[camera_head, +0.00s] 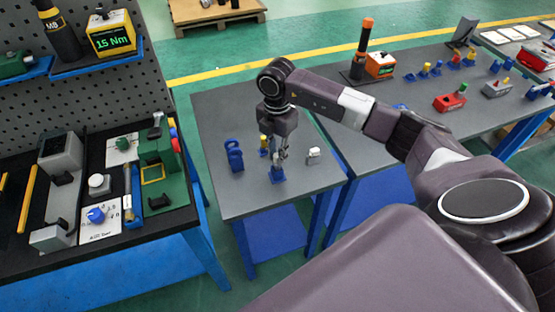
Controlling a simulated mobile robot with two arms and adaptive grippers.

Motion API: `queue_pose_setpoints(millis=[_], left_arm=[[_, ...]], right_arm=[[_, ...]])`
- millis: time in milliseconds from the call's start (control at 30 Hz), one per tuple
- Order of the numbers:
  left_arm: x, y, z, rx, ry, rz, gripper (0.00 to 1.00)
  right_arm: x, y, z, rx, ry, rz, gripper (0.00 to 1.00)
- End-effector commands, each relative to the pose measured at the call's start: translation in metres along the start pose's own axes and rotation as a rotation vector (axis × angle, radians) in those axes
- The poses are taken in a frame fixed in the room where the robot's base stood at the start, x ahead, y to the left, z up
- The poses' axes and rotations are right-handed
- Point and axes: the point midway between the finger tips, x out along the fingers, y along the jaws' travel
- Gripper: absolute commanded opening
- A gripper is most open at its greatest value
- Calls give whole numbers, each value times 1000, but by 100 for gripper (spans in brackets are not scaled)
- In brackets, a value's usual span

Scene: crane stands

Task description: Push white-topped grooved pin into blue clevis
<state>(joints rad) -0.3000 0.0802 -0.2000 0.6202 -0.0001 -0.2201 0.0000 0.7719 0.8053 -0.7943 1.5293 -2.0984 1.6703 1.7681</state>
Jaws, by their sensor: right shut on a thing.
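My right gripper (279,157) points down over the small grey table. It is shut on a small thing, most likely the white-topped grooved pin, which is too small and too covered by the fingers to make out. A blue clevis (277,175) stands on the table directly below the fingertips. I cannot tell whether the pin touches it or enters its holes. My left gripper is not in view.
On the same grey table (240,203), a larger blue bracket (235,156) stands left, a yellow-topped blue piece (264,146) behind the gripper, and a small white block (313,155) right. A pegboard bench (130,237) is at left; a longer table holds more parts at right.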

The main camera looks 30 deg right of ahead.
Motion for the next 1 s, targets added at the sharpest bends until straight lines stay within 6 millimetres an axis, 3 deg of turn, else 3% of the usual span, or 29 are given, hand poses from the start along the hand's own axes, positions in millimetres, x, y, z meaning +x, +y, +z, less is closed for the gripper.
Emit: queue_pose_setpoints(millis=[1000], left_arm=[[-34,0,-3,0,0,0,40]], right_arm=[[-47,0,0,0,-1,2,0]])
